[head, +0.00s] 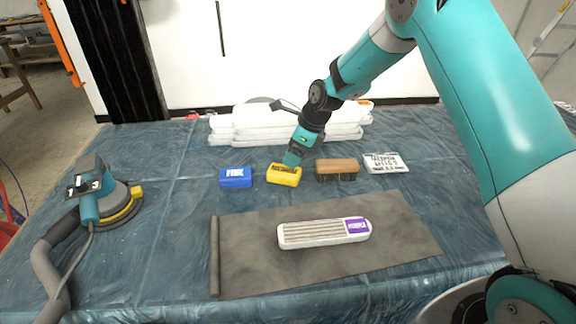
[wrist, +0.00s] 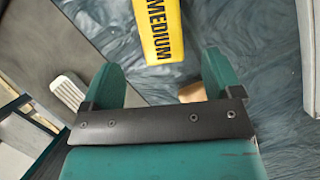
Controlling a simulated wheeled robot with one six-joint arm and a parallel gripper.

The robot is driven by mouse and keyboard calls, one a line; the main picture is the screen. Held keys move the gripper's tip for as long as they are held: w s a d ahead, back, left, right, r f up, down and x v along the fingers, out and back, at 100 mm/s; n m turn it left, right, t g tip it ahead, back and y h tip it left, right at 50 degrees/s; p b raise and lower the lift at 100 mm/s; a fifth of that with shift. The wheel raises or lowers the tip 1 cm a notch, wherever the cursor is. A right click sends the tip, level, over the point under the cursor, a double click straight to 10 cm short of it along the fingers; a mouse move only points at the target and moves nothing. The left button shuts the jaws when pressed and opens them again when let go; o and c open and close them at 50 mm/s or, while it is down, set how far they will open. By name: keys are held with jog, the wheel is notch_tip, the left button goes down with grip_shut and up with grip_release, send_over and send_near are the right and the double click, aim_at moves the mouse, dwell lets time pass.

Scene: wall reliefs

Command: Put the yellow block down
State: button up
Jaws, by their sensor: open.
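The yellow block (head: 283,175), marked MEDIUM in the wrist view (wrist: 158,28), rests on the blue sheet-covered table between a blue block and a brown block. My gripper (head: 292,159) is just above and at the back of the yellow block in the head view. In the wrist view my gripper (wrist: 165,72) has its two teal fingers spread wide with nothing between their near parts. The yellow block shows beyond them, apart from both fingers in the picture. Whether the fingertips still straddle it cannot be told.
A blue block (head: 236,177) stands left and a brown block (head: 337,169) right. A labelled packet (head: 385,163) lies farther right. White stacked bags (head: 240,130) are behind. A grey mat (head: 245,265) with a white slotted block (head: 310,233) lies in front. A sander (head: 105,200) stands left.

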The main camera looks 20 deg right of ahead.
jog(key=s+a+r+n+g, duration=0.1)
jog(key=s+a+r+n, duration=0.2)
jog(key=s+r+n, duration=0.45)
jog(key=s+a+r+n, duration=0.3)
jog(key=s+r+n, duration=0.4)
jog(key=s+r, duration=0.15)
jog(key=s+a+r+n+g, duration=0.1)
jog(key=s+r+n, duration=0.1)
jog(key=s+n, duration=1.5)
jog(key=s, duration=0.4)
jog(key=shift+s+a+r+y, duration=0.15)
jog(key=shift+r+y, duration=0.15)
jog(key=shift+r, duration=0.05)
jog(key=shift+r+n, duration=0.1)
jog(key=shift+n, duration=0.15)
jog(key=shift+r+p, duration=0.85)
